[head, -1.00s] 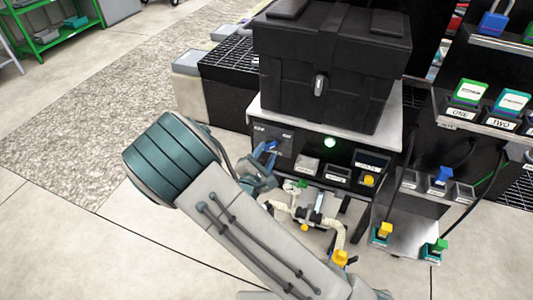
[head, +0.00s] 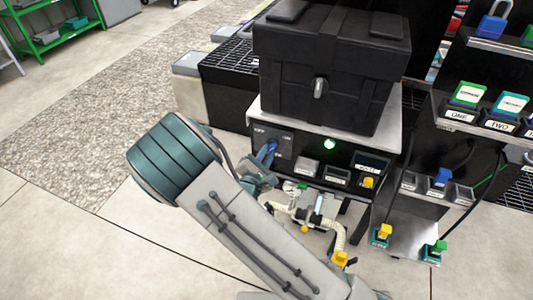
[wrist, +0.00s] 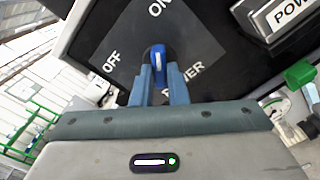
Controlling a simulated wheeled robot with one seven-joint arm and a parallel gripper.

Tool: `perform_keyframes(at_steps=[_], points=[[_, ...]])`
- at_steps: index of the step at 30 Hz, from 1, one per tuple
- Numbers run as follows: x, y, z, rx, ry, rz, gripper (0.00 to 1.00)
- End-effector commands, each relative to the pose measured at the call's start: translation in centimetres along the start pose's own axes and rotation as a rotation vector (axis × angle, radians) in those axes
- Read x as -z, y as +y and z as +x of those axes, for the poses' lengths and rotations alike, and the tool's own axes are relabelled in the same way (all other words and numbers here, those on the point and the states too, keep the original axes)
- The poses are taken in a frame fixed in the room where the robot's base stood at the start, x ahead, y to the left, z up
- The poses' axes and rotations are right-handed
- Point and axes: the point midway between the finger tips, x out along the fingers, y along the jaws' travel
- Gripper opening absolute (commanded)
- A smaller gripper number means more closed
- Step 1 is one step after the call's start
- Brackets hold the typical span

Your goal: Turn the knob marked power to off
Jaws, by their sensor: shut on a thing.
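The power knob is a blue lever-like knob (head: 268,147) on a dark plate at the left of the black control panel's front. In the wrist view the blue knob (wrist: 157,56) carries a white mark and stands roughly upright in the picture. The word OFF is to its left, ON above it and POWER below right, partly covered by a finger. My gripper (wrist: 160,82) is shut on the knob, with one blue-grey finger on each side. In the head view my gripper (head: 264,163) reaches the panel from below left and hides part of the knob.
A large black case (head: 330,65) sits on top of the panel housing. A green lamp (head: 329,144) is lit right of the knob. Pale hoses and a valve (head: 305,212) are below. Shelves with labelled blocks (head: 468,95) stand at the right.

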Motion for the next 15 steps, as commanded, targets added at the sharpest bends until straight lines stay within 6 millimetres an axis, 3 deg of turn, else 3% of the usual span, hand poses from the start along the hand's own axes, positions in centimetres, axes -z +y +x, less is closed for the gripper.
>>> perform_keyframes(at_steps=[15], points=[[-0.31,-0.03,-0.05,0.004,0.003,-0.417,0.00]])
